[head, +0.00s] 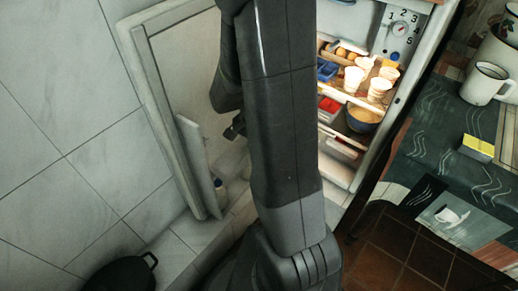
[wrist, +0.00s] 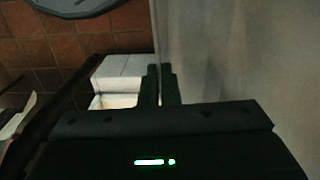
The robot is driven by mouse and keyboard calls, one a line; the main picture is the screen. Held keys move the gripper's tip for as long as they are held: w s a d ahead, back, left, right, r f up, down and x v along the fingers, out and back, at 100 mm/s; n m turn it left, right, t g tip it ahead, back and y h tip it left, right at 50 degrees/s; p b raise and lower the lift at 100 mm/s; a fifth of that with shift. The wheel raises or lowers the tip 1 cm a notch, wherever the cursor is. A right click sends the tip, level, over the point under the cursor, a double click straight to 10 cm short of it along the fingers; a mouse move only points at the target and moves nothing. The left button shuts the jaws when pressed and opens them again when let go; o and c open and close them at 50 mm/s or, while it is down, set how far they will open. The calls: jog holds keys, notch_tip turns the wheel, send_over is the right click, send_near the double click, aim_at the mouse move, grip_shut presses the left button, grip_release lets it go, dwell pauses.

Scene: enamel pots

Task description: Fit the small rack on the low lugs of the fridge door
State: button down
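The fridge door (head: 185,75) stands open at the left in the head view, its pale inner face towards the fridge. My gripper (head: 233,127) is in front of the door's inner face, partly hidden by my arm. In the wrist view its two dark fingers (wrist: 160,86) are close together with nothing visible between them. A white boxy thing (wrist: 122,72) lies beyond and left of them; I cannot tell whether it is the small rack. The low lugs cannot be made out.
A dark-topped table (head: 440,150) at right bears an enamel mug (head: 487,83) and a yellow sponge (head: 478,147). A black pot (head: 122,274) stands at lower left.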

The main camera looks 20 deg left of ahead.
aim_at(237, 141)
jog(key=shift+w+a+f, duration=0.2)
jog(key=shift+w+a, duration=0.15)
jog(key=shift+a, duration=0.65)
jog(key=shift+w+a+f, duration=0.2)
jog(key=shift+w+a, duration=0.1)
jog(key=shift+a, duration=0.75)
jog(key=shift+w+a+f, duration=0.2)
jog(key=shift+w+a, duration=0.15)
jog(key=shift+a, duration=0.65)
jog(key=c, duration=2.1)
grip_release()
jog(key=o, duration=0.5)
notch_tip(237, 141, up, 14)
jog(key=p, duration=0.3)
jog(key=shift+f, duration=0.1)
